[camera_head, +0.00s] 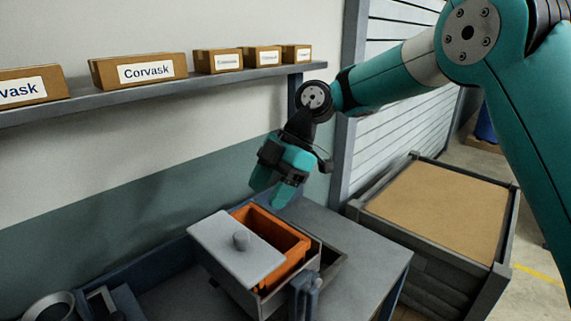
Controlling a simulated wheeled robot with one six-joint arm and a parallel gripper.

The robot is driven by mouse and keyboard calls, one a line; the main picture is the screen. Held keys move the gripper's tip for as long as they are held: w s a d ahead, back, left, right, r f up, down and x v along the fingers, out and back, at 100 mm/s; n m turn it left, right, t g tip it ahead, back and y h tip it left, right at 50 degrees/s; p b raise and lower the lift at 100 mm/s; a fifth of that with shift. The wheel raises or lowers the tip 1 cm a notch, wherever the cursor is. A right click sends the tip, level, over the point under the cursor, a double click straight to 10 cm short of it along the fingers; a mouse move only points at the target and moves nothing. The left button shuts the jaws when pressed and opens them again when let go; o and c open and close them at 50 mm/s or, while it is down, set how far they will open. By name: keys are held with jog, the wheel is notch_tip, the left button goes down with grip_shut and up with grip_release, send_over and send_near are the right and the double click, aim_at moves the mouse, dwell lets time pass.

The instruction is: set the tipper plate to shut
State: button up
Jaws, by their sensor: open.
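My gripper (272,192) is teal and points down, above and behind the box. It is open, with nothing seen between its fingers, and apart from the plate and knob. The plate's underside and far edge supports are hidden.
The grey bench (355,245) is clear right of the box. A dark upright handle (305,294) stands at the box's front right corner. A shelf (190,82) with cartons runs along the wall. A crate (507,225) stands at the right.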

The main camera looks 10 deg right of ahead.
jog(key=p+v, duration=0.1)
jog(key=v, duration=0.6)
jog(key=s+r+m+t+b, duration=0.1)
jog(key=s+m+b, duration=0.1)
jog(key=s+m, duration=0.85)
jog(key=s+d+f+m+t+h+b, duration=0.1)
jog(key=s+d+f+m, duration=0.2)
jog(key=s, duration=0.5)
jog(key=s+d+f+m+h+b, duration=0.1)
jog(key=s+d+f+m, duration=0.2)
jog(key=s, duration=0.5)
jog(key=shift+s+d+f+m+t, duration=0.25)
jog(key=shift+d+f+m+t, duration=0.15)
jog(key=shift+d+f, duration=0.35)
jog(key=shift+d+r, duration=0.1)
jog(key=shift+r, duration=0.1)
